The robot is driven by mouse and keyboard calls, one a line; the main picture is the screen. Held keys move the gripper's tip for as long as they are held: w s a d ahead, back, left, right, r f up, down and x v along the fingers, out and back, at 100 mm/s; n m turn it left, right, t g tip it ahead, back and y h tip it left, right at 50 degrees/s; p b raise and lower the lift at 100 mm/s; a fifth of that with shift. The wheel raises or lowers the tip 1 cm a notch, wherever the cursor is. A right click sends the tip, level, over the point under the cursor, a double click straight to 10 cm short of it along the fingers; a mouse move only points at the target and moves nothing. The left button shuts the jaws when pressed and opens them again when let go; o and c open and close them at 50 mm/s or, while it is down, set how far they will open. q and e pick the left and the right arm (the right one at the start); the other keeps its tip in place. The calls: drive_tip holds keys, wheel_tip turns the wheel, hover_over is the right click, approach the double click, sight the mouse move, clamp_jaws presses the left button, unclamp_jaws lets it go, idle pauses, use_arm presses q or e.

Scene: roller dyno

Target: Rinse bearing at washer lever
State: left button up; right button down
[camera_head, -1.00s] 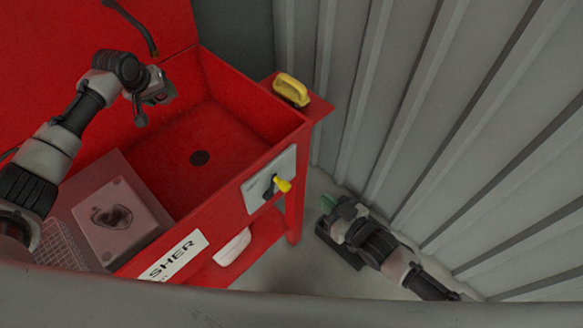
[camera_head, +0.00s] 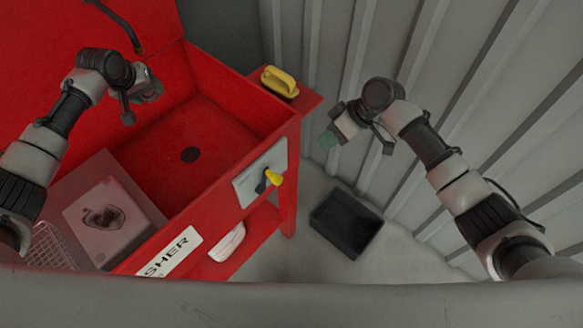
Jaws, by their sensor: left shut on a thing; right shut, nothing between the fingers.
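The red parts washer has an open basin (camera_head: 225,130) with a dark round drain on its floor. The washer lever (camera_head: 274,178), black with a yellow handle, sits on a pale plate on the washer's outer right side. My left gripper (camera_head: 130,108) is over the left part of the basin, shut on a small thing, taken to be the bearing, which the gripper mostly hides. My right gripper (camera_head: 352,137) is shut and empty, raised to the right of the lever and apart from it. A green piece shows at its end.
A yellow-handled brush (camera_head: 280,81) lies on the washer's side shelf. A black tray (camera_head: 346,222) stands on the floor, right of the washer. A grey box (camera_head: 108,218) and wire basket (camera_head: 55,248) are at left. A corrugated wall (camera_head: 455,80) bounds the right.

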drive_tip(key=s+a+f, duration=0.4)
drive_tip(key=a+f, duration=0.3)
drive_tip(key=a, duration=0.1)
drive_tip(key=shift+s+a, duration=0.2)
drive_tip(key=shift+a, duration=0.1)
